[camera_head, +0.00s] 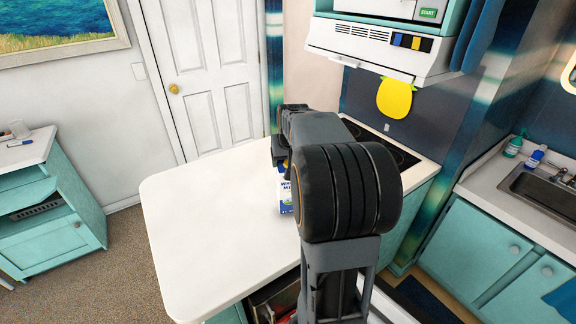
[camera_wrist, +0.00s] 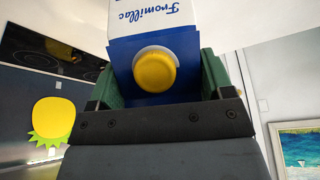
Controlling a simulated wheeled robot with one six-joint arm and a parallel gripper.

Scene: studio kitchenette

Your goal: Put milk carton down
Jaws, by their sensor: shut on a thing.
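The milk carton (camera_head: 285,192) is white and blue and shows in the head view just left of my arm, over or on the white counter (camera_head: 200,210). In the wrist view the carton (camera_wrist: 150,20) has a yellow round cap facing the camera. My gripper (camera_wrist: 160,88) is shut on the carton, with a green-lined finger at each side. In the head view my gripper (camera_head: 280,155) is mostly hidden behind my arm. I cannot tell whether the carton's base touches the counter.
The counter's left and front parts are clear. A black cooktop (camera_head: 385,150) lies behind my arm at the right, under a range hood (camera_head: 365,50). A sink (camera_head: 540,190) with bottles beside it is at the far right. A teal cabinet (camera_head: 50,215) stands at left.

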